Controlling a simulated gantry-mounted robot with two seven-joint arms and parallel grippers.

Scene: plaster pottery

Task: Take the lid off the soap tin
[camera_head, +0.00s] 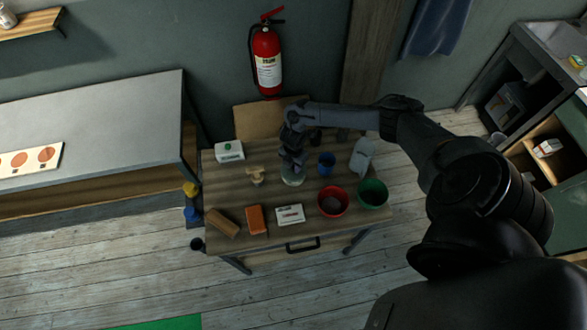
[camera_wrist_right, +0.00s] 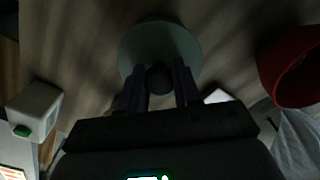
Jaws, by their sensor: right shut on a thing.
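The soap tin (camera_head: 292,180) is a small round pale-green tin on the wooden worktable, below my right gripper. My right gripper (camera_head: 297,165) points down over it from behind. In the right wrist view the round pale lid (camera_wrist_right: 160,38) has a dark knob (camera_wrist_right: 159,77) at its near side, between my two fingers (camera_wrist_right: 159,92). The gripper is shut on the lid's knob. The lid hides the tin's body there, and I cannot tell whether the lid is apart from the tin. My left gripper is in neither view.
The wooden table (camera_head: 280,218) also holds a blue cup (camera_head: 326,163), a red bowl (camera_head: 333,201), a green bowl (camera_head: 372,192), a white box (camera_head: 229,151), an orange block (camera_head: 257,219), a brown block (camera_head: 222,222) and a labelled white packet (camera_head: 290,214). A grey bench (camera_head: 110,105) stands left.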

